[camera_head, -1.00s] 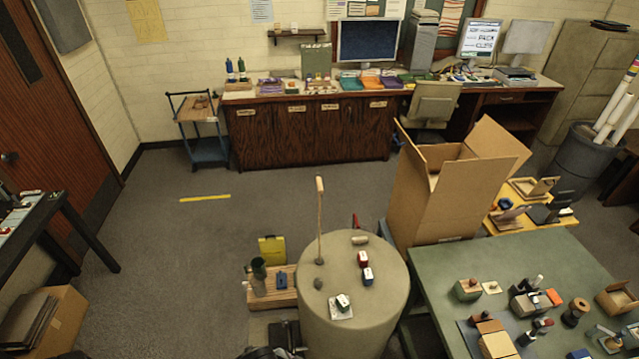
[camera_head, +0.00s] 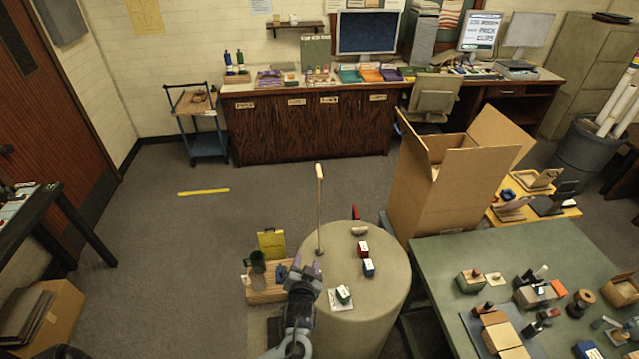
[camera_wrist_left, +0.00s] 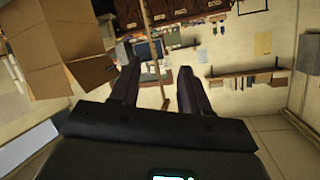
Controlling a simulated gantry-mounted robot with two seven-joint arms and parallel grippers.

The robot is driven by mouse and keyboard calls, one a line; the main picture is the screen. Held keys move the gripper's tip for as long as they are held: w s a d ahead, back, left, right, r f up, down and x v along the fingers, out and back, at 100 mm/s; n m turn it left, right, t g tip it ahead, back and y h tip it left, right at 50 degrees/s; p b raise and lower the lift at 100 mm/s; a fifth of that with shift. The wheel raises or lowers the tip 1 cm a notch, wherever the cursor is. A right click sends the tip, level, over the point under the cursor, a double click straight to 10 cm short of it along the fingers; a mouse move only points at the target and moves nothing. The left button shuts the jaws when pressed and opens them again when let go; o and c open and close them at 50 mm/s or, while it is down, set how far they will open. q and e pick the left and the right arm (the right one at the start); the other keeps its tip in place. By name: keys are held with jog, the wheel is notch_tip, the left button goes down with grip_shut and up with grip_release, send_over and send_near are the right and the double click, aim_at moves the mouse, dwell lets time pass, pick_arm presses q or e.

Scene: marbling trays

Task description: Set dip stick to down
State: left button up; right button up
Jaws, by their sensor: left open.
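The dip stick (camera_head: 320,205) is a thin tan rod with a paler top end. It stands upright on the round grey drum top (camera_head: 385,265). My left gripper (camera_head: 301,268) is open over the near left edge of the drum, in front of and slightly left of the stick's foot. In the left wrist view the stick (camera_wrist_left: 151,45) runs between the two dark, spread fingers (camera_wrist_left: 158,78). I cannot tell how far beyond the fingertips it is, and no grip shows. My right gripper is not in view.
A low wooden stand (camera_head: 262,292) is at left. A tall cardboard box (camera_head: 440,195) and a green table (camera_head: 440,265) stand at right.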

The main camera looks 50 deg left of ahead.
pick_arm(q)
jog(key=w+a+r+n+y+b, duration=0.2)
jog(key=w+a+r+y, duration=0.2)
jog(key=w+a+r, duration=0.15)
jog(key=n+y+b, duration=0.1)
jog(key=n+b, duration=0.1)
send_near(319, 175)
jog(key=a, duration=0.1)
jog(key=x, duration=0.3)
jog(key=p+x, duration=0.1)
jog(key=x, duration=0.3)
jog(key=f+x, duration=0.1)
jog(key=x, duration=0.2)
jog(key=shift+w+p, duration=0.35)
jog(key=shift+w, duration=0.15)
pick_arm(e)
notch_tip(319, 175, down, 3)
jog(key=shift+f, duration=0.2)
pick_arm(q)
grip_shut()
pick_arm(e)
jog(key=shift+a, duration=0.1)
